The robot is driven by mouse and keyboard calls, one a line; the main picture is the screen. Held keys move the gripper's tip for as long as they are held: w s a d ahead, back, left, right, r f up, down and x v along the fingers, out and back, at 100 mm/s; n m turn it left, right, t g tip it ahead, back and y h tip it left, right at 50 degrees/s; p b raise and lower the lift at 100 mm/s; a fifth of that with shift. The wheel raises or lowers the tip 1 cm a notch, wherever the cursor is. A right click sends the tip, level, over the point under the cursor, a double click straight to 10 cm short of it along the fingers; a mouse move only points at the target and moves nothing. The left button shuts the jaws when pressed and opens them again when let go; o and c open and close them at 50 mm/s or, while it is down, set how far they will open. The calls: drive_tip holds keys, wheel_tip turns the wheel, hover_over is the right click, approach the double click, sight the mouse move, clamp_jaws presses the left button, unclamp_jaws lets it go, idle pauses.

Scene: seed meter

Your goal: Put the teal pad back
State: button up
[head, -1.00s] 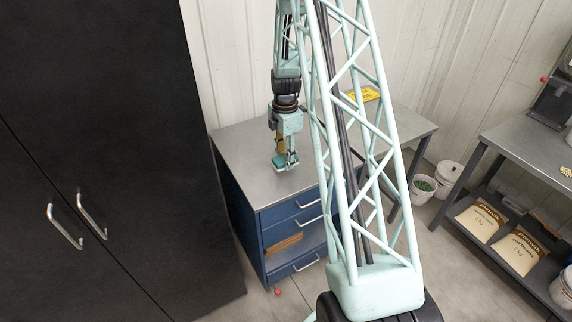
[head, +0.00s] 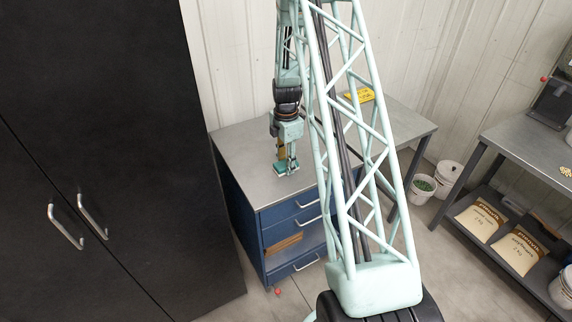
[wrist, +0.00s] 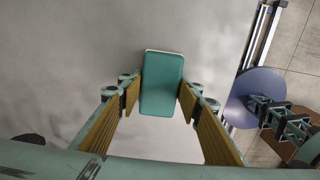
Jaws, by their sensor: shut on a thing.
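The teal pad (wrist: 162,85) is a small rounded block with a pale edge at its far end. In the wrist view it sits between the fingertips of my gripper (wrist: 161,97), which is shut on it. In the head view my gripper (head: 287,167) points down, low over the grey worktop (head: 245,150) of the blue drawer cabinet (head: 292,222), near its front edge. The pad is small there and partly hidden by the fingers. I cannot tell whether it touches the worktop.
A yellow sign (head: 359,96) lies at the back of the bench. A tall black cabinet (head: 100,130) stands close on the left. White buckets (head: 422,187) and a shelf with seed bags (head: 480,219) are on the right. The worktop left of my gripper is clear.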

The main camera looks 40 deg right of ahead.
drive_tip(key=shift+f, duration=0.1)
drive_tip(key=o, duration=1)
drive_tip(key=shift+c, duration=0.2)
wheel_tip(320, 180, up, 12)
idle(0.6)
idle(0.6)
